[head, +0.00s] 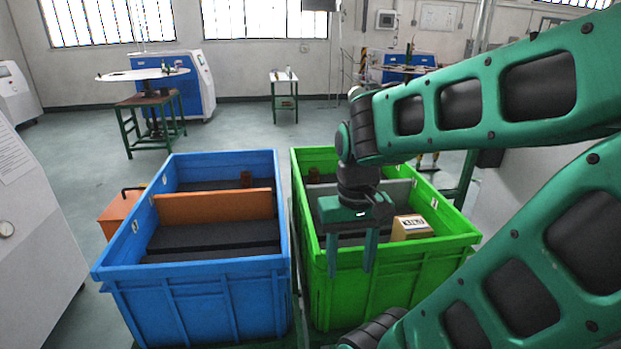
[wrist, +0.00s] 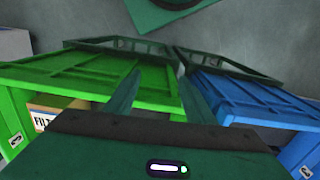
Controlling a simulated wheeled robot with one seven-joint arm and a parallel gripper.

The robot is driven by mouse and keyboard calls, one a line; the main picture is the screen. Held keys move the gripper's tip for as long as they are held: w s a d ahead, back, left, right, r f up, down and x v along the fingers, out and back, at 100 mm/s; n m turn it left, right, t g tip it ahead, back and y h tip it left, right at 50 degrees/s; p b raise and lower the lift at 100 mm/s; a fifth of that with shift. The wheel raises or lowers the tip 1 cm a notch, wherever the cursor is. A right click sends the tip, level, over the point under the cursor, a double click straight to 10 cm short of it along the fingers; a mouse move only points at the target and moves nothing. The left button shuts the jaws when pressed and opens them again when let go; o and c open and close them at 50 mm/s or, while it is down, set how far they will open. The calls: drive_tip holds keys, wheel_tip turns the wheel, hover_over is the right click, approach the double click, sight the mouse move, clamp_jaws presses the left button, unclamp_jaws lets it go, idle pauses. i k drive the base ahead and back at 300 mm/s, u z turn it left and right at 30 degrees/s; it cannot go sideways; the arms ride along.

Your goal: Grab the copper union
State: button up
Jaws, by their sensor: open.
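A small copper-brown piece (head: 246,178) sits in the far part of the blue bin (head: 196,296), behind the orange divider. A similar brown piece (head: 314,175) shows at the far left of the green bin (head: 400,290). Both are too small to tell which is the copper union. My gripper (head: 350,268) is open and empty, fingers pointing down, in front of the green bin's near side in the head view. In the wrist view my gripper (wrist: 160,75) has its fingers apart with nothing between them; no brown piece shows there.
The orange divider (head: 214,206) crosses the blue bin. A labelled cardboard box (head: 411,227) lies in the green bin and also shows in the wrist view (wrist: 50,115). A narrow gap separates the bins. Tables and machines stand farther back.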

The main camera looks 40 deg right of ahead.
sight(313, 172)
drive_tip(key=u, duration=0.55)
drive_tip(key=k, duration=1.5)
drive_tip(key=z, duration=1.15)
drive_tip(key=i, duration=1)
drive_tip(key=z, duration=0.05)
